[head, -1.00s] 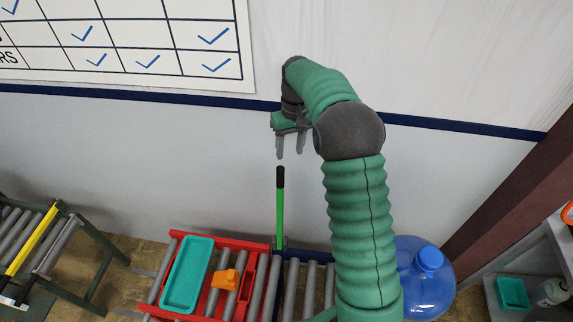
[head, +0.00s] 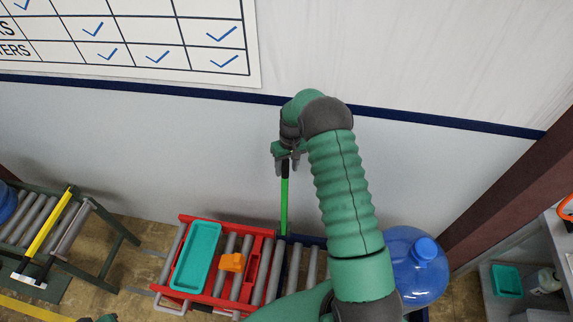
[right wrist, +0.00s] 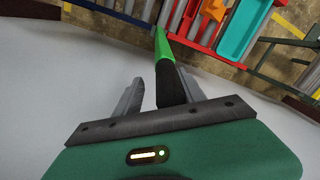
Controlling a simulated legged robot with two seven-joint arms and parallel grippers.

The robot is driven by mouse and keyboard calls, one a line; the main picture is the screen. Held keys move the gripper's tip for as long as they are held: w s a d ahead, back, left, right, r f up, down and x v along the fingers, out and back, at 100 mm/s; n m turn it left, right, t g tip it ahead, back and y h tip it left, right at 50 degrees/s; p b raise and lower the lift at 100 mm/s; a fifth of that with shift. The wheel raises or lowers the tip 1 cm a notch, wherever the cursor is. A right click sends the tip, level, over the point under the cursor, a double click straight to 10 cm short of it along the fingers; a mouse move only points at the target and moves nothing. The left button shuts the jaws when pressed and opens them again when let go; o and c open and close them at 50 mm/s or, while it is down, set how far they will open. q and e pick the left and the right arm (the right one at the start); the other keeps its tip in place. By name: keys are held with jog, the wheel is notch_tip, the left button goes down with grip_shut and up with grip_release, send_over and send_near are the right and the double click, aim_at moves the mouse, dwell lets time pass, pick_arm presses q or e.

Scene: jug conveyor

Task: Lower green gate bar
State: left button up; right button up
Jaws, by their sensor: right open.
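The green gate bar (head: 284,207) stands upright beside the conveyor, with a black grip (head: 285,170) at its top. My right gripper (head: 288,168) is at the black grip, coming down from above. In the right wrist view, the open fingers of my right gripper (right wrist: 160,78) stand on either side of the black grip (right wrist: 170,86). A gap shows between the grip and the left finger; the grip is closer to the right finger. The green bar (right wrist: 162,46) runs away from the fingers toward the conveyor. My left gripper's fingers do not show.
A red-framed roller section (head: 217,303) holds a teal tray (head: 196,256) and an orange piece (head: 232,262). A blue jug (head: 418,265) stands right of my right arm. A yellow bar (head: 44,232) lies across the left conveyor. The white wall (head: 180,150) is close behind.

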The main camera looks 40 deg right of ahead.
jog(key=shift+s+a+r, duration=0.2)
jog(key=shift+a, duration=0.2)
jog(key=shift+a+r, duration=0.15)
jog(key=shift+a, duration=0.15)
jog(key=shift+c, duration=0.8)
jog(key=shift+a+r, duration=0.15)
jog(key=shift+a, duration=0.25)
jog(key=c, duration=0.5)
jog(key=shift+c, duration=1.1)
jog(key=shift+d, duration=0.15)
grip_shut()
jog(key=shift+d+f, duration=0.3)
jog(key=shift+d, duration=0.15)
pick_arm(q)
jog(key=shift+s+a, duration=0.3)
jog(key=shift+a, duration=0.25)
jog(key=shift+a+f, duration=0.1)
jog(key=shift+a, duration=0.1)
pick_arm(e)
jog(key=shift+s+a, duration=0.15)
jog(key=shift+a, duration=0.15)
